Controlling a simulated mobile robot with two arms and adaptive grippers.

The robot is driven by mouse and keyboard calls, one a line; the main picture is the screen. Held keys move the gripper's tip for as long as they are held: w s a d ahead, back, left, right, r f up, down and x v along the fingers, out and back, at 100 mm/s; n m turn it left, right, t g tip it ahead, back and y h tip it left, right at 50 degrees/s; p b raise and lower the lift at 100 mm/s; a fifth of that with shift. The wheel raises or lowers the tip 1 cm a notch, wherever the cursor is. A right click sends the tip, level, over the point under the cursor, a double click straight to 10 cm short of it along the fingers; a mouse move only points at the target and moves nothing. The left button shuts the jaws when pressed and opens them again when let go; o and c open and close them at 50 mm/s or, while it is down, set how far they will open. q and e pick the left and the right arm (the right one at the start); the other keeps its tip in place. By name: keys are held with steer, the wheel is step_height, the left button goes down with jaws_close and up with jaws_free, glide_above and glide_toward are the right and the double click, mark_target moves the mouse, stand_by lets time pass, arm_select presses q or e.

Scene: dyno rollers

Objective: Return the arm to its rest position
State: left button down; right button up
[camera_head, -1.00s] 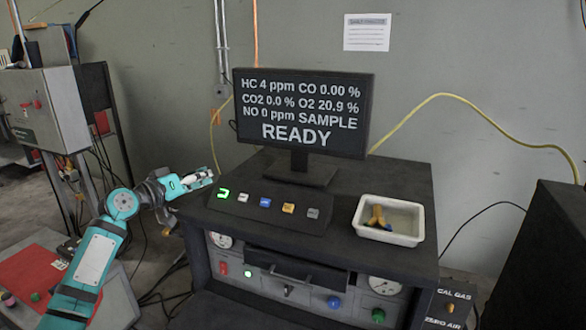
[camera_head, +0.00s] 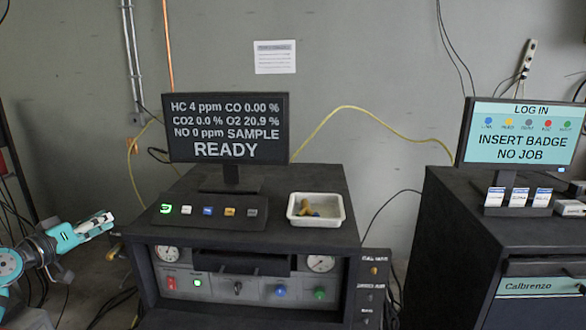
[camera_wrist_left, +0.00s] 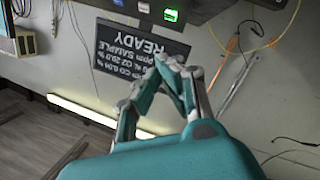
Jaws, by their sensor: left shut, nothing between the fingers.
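My left gripper (camera_head: 96,225) shows at the left of the head view. It is in the air to the left of the black analyzer bench (camera_head: 330,186), apart from its button panel (camera_head: 190,221). In the left wrist view its fingers (camera_wrist_left: 172,62) come together at the tips with nothing between them. The wrist view shows the monitor (camera_wrist_left: 122,58) upside down past the fingers. My right gripper is not clearly in view; only a small grey piece shows at the right edge of the head view, and I cannot tell what it is.
On the right, a dark cabinet (camera_head: 450,215) carries a log-in screen (camera_head: 522,133) and badge cards (camera_head: 518,197). A floor gap separates bench and cabinet.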

arm_select(q)
steer(key=s+d+f+m+g, duration=0.2)
steer(key=s+d+f, duration=0.2)
steer(key=d+f, duration=0.3)
steer(key=s+d+f+m+g, duration=0.1)
steer(key=s+d+f+g, duration=0.3)
steer(key=f, duration=0.6)
steer(key=s+d+f+m+g, duration=0.1)
steer(key=s+d+f+m, duration=0.1)
steer(key=s+d+f, duration=0.5)
steer(key=s+d+f+g+y, duration=0.2)
steer(key=s+d+f+g, duration=0.15)
steer(key=s+f, duration=0.6)
steer(key=s+d+g+y, duration=0.2)
steer(key=s+y, duration=0.1)
steer(key=s, duration=1.5)
step_height(320, 180, down, 26)
steer(key=g+b, duration=0.1)
steer(key=b, duration=0.1)
steer(key=s+a+f+g+b, duration=0.1)
steer(key=s+a+f, duration=0.2)
steer(key=s+f, duration=1.3)
step_height(320, 180, down, 3)
steer(key=shift+b, duration=0.35)
arm_select(e)
steer(key=f, duration=0.3)
steer(key=shift+w+d+f, duration=0.15)
steer(key=shift+w+f, duration=0.2)
